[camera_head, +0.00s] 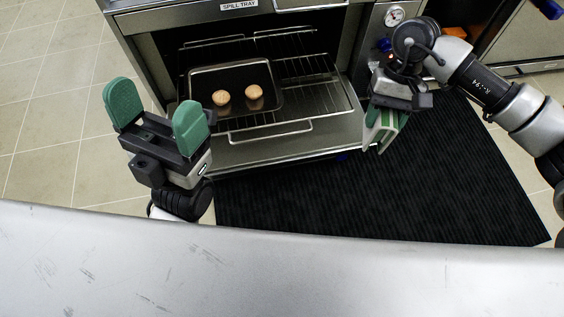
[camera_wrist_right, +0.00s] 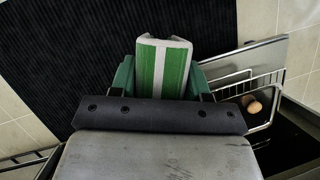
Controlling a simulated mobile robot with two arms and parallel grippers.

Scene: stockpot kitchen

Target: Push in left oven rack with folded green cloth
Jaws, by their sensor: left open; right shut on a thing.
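The oven rack (camera_head: 318,92) is a wire rack extending out of the open oven over its lowered door. A dark tray (camera_head: 273,104) with two round brown pieces (camera_head: 238,95) sits on the rack's left part. My right gripper (camera_head: 388,118) is shut on the folded green cloth (camera_head: 384,133), green with white stripes, to the right of the rack. The cloth also shows between the fingers in the right wrist view (camera_wrist_right: 162,70). My left gripper (camera_head: 158,112) is open and empty, left of the rack's front, its green finger pads apart.
The oven door (camera_head: 285,149) lies open below the rack. A black ribbed mat (camera_head: 330,200) covers the floor in front. A grey surface (camera_head: 280,270) spans the near edge. A round gauge (camera_head: 394,15) is on the oven front. Tiled floor (camera_head: 50,110) is clear at left.

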